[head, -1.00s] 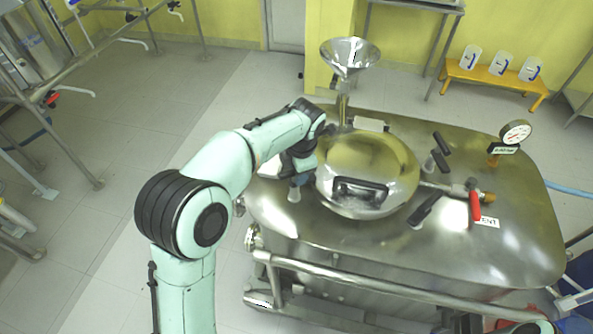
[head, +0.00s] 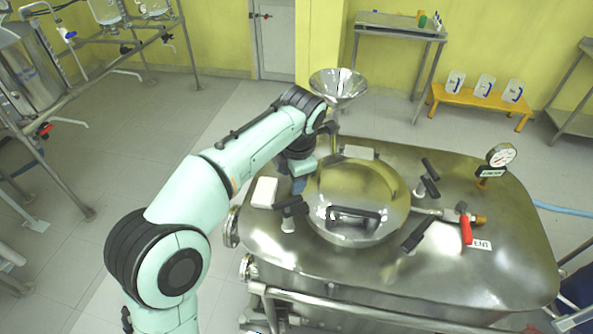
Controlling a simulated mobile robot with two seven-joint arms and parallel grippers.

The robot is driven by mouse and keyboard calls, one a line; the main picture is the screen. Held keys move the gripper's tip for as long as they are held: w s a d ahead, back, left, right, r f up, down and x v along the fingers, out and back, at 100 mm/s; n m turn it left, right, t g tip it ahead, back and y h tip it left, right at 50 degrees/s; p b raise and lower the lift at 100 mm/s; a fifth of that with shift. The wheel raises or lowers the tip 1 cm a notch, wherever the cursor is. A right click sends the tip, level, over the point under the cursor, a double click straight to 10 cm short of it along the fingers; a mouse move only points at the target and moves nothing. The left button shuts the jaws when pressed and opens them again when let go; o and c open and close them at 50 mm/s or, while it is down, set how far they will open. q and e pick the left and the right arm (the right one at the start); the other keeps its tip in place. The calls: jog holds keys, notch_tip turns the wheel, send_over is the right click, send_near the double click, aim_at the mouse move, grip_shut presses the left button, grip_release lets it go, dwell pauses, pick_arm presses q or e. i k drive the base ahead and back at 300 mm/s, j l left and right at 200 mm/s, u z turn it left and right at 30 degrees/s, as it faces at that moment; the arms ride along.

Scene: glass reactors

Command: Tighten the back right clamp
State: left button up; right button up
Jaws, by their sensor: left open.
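The round steel lid (head: 345,225) with a black handle (head: 353,217) sits on the steel reactor top. The back right clamp (head: 428,178) has black bars on a pale post and stands beside the lid's right rim, apart from my gripper. A front right clamp (head: 417,236) has a slanted black bar. A front left clamp (head: 289,211) stands at the lid's left rim. My left gripper (head: 298,184) is open, pointing down at the lid's back left edge, just behind the front left clamp. Its arm hides what lies behind it. My right gripper is not in view.
A steel funnel (head: 338,86) rises behind the lid. A pressure gauge (head: 501,156) and a red valve lever (head: 466,229) are on the right of the reactor top. A white block (head: 264,192) is at its left. An orange bench (head: 480,101) stands behind.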

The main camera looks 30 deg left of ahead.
aim_at(428, 183)
jog(key=k, duration=1)
